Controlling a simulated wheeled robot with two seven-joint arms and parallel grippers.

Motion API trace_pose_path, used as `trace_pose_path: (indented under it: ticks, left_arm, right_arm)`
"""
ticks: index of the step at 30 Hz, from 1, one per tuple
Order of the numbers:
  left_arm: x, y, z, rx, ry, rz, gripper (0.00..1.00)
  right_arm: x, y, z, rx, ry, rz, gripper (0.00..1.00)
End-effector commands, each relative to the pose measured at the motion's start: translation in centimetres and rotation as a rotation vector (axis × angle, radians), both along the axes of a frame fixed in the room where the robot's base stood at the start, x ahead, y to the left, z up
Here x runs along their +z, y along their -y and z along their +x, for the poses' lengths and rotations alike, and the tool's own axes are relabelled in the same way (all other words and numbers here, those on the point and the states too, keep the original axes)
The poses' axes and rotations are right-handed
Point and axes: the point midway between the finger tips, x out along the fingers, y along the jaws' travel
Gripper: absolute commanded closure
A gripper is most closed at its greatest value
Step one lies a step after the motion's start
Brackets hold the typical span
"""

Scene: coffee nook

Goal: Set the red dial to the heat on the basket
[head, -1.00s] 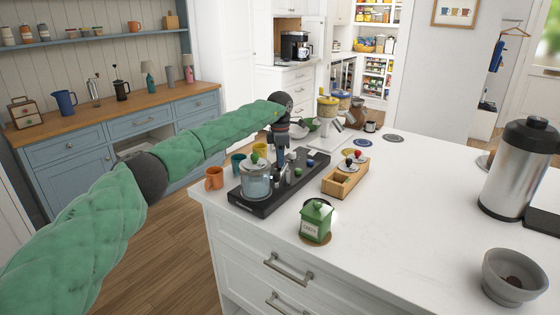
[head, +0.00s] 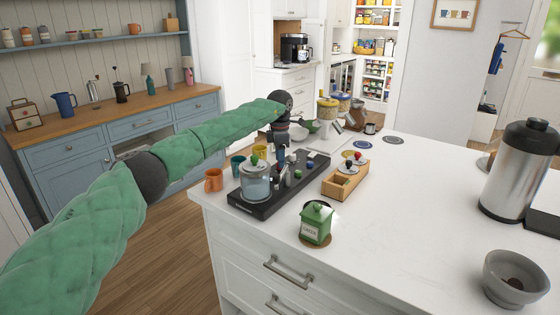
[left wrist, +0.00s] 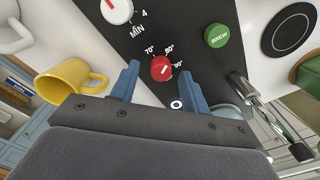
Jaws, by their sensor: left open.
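The red dial (left wrist: 162,68) shows in the left wrist view on a black panel, with marks 70°, 80° and 90° around it. A pale pointer line is on its face, apparently toward the 90° side. My left gripper (left wrist: 161,80) is open, its two blue fingers on either side of the dial; I cannot tell whether they touch it. In the head view my left gripper (head: 280,150) is over the black brewing unit (head: 262,207), and the dial is hard to make out. I cannot make out a heat label on any basket. My right gripper is not in view.
The counter's right middle is clear.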

Motion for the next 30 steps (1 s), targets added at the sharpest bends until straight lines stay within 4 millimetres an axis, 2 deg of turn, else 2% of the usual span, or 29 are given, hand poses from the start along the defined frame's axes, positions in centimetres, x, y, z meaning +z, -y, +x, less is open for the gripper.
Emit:
trace_pose_path:
  ticks: [9, 13, 19, 30]
  left_arm:
    - [4.8, 0.0, 0.2, 0.0, 0.002, 0.0, 0.54]
    - [6.1, 0.0, 0.3, -0.001, 0.002, 0.0, 0.54]
    - [6.7, 0.0, 0.3, 0.0, 0.0, 0.0, 0.54]
    - [6.7, 0.1, 0.4, 0.037, 0.008, -0.005, 0.54]
  right_arm:
    - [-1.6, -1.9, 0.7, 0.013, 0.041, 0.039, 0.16]
    - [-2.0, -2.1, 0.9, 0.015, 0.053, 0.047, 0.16]
    - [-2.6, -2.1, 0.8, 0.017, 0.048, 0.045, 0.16]
    - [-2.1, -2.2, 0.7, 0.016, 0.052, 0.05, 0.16]
